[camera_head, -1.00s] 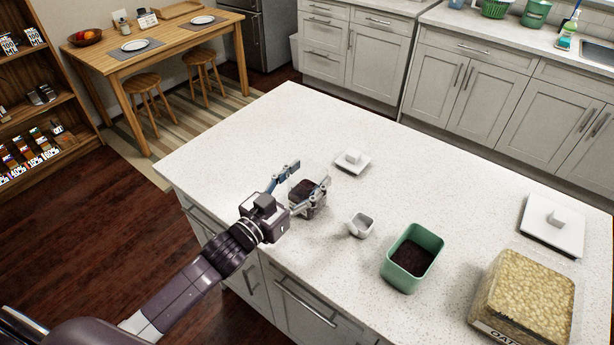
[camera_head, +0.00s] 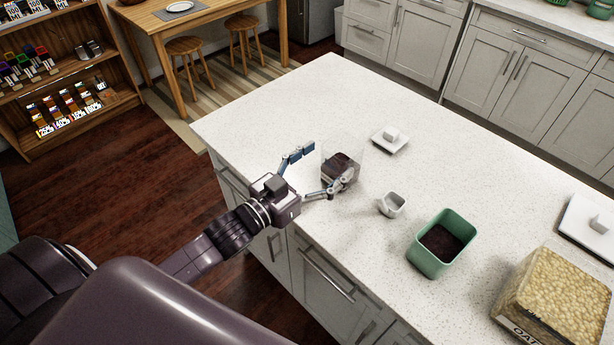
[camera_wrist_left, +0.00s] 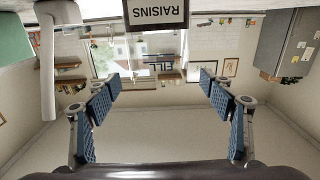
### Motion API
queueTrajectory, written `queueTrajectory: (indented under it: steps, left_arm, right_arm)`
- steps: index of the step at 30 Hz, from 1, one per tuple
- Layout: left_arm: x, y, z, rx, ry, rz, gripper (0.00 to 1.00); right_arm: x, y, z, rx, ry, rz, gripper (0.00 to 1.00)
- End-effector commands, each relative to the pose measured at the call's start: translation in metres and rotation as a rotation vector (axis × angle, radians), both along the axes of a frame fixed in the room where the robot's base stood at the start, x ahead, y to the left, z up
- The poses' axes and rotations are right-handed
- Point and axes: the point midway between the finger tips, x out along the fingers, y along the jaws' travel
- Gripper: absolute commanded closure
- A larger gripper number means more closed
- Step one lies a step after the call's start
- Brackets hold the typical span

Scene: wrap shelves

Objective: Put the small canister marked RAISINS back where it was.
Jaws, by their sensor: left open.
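The small clear canister (camera_head: 343,172), part filled with something dark, stands upright on the white counter (camera_head: 300,110) near its left side. Its dark label reading RAISINS (camera_wrist_left: 156,14) shows at the top of the left wrist view. My left gripper (camera_head: 320,168) is open and empty, its fingers spread on the canister's near left side. In the left wrist view the open fingers (camera_wrist_left: 160,92) have nothing between them and the label lies beyond their tips. A small white square lid (camera_head: 390,141) lies behind the canister. My right gripper is out of view.
A small white cup (camera_head: 391,204), a green tub (camera_head: 418,252) with dark contents and a large oats container (camera_head: 555,300) stand to the right. A white lid (camera_head: 588,228) lies at far right. A wooden shelf unit (camera_head: 60,130) with several small goods stands at far left, across open floor.

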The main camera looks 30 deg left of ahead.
Motion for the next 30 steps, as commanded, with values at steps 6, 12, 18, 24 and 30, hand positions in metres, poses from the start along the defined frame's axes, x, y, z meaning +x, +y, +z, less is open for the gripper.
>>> queueTrajectory:
  steps: [6, 12, 18, 24, 30]
  left_arm:
    - [-0.034, 0.012, -0.002, 0.002, 0.002, -0.001, 0.25]
    - [-0.053, 0.019, -0.001, 0.001, 0.001, 0.001, 0.25]
    - [-0.059, 0.022, 0.001, 0.002, -0.002, 0.0, 0.25]
    - [-0.06, 0.022, 0.001, 0.002, -0.002, 0.0, 0.25]
    - [-0.059, 0.022, 0.001, 0.002, -0.002, 0.0, 0.25]
  right_arm:
    - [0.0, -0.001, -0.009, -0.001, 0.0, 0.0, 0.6]
    - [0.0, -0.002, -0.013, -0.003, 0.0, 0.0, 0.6]
    - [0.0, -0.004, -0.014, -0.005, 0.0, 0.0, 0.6]
    - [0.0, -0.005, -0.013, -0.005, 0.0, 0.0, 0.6]
    - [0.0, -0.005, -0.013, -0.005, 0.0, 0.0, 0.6]
